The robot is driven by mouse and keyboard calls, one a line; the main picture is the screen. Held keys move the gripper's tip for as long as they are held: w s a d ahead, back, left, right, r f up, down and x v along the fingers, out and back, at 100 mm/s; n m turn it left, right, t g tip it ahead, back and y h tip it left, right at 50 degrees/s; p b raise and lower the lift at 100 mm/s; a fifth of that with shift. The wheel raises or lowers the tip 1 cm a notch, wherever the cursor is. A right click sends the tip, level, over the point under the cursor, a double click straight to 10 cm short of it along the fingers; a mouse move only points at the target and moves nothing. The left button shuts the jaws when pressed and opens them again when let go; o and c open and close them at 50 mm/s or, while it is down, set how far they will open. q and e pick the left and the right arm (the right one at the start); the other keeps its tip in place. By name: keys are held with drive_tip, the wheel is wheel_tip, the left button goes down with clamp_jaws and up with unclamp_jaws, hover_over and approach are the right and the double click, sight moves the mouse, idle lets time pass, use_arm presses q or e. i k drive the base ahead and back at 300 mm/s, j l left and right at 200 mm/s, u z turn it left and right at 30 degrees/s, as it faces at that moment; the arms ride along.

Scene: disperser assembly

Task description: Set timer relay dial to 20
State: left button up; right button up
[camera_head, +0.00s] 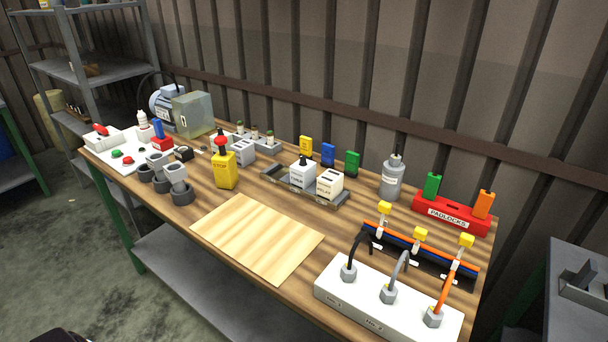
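Two white block modules stand upright on a grey rail tray (272,178) near the middle of the wooden workbench. The left module (302,176) has a dark knob-like part on top. The right module (330,184) has dark marks on its top. One of these may be the timer relay, but I cannot tell which. Any dial and its setting are too small to read. Neither of my grippers is in view, and nothing is seen touching the modules.
A bare light wooden board (257,237) lies in front of the modules. A yellow box with a red button (224,169) stands to the left. A grey cylinder (392,178), red padlock rack (451,216) and white cable box (388,305) occupy the right side.

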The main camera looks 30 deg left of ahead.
sight(303, 162)
drive_tip(key=i+j, duration=0.15)
drive_tip(key=j, duration=0.4)
drive_tip(key=i+j, duration=0.1)
drive_tip(key=j, duration=0.4)
drive_tip(key=i+j+z, duration=0.1)
drive_tip(key=j, duration=0.45)
drive_tip(key=i+j, duration=0.15)
drive_tip(key=j, duration=0.4)
drive_tip(key=i+j, duration=0.1)
drive_tip(key=j, duration=0.45)
drive_tip(key=k+l+u, duration=0.15)
drive_tip(key=u, duration=0.25)
drive_tip(key=k+l+u, duration=0.15)
drive_tip(key=u, duration=0.25)
drive_tip(key=k+u, duration=0.4)
drive_tip(key=i+l, duration=0.05)
drive_tip(key=i, duration=0.05)
